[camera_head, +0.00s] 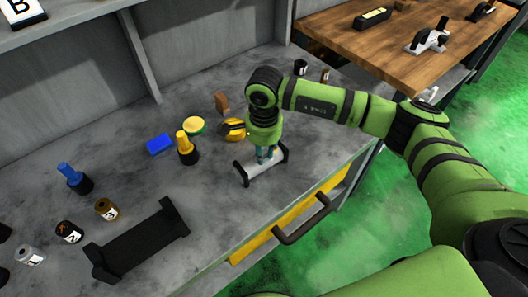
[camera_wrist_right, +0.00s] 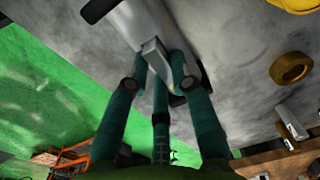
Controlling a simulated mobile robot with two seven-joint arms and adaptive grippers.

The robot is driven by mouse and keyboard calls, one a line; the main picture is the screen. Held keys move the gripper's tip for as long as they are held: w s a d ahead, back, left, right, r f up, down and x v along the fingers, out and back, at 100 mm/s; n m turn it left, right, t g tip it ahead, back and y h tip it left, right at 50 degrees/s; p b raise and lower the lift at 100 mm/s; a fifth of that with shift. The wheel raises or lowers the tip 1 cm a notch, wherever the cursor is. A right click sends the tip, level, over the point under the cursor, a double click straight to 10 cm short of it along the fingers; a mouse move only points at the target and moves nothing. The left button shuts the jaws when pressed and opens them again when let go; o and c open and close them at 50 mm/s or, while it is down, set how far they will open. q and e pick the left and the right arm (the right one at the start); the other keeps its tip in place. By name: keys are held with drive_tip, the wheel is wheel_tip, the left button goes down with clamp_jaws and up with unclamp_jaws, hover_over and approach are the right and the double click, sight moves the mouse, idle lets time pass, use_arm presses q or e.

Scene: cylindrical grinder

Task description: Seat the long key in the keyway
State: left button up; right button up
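A pale metal shaft (camera_head: 263,170) lies across dark end supports near the bench's front edge; it also shows in the right wrist view (camera_wrist_right: 140,20). My right gripper (camera_head: 266,156) points down over the middle of this shaft. In the right wrist view a small grey metal bar, which looks like the long key (camera_wrist_right: 153,52), sits between the teal fingertips of my right gripper (camera_wrist_right: 157,68). The fingers appear to hold it from both sides, close to the shaft. The keyway is hidden, and I cannot tell whether the key touches it. My left gripper is not in view.
A yellow tool (camera_head: 233,128), a yellow-and-black bottle-like item (camera_head: 186,148) and a blue block (camera_head: 159,144) stand left of the shaft. An empty black cradle (camera_head: 140,242) lies further left. A drawer handle (camera_head: 302,220) juts from the front. A wooden table (camera_head: 385,55) stands right.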

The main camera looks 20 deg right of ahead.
drive_tip(key=shift+o, duration=1.1)
drive_tip(key=shift+s+f, duration=0.35)
drive_tip(key=shift+f, duration=0.3)
drive_tip(key=shift+w+f, duration=0.1)
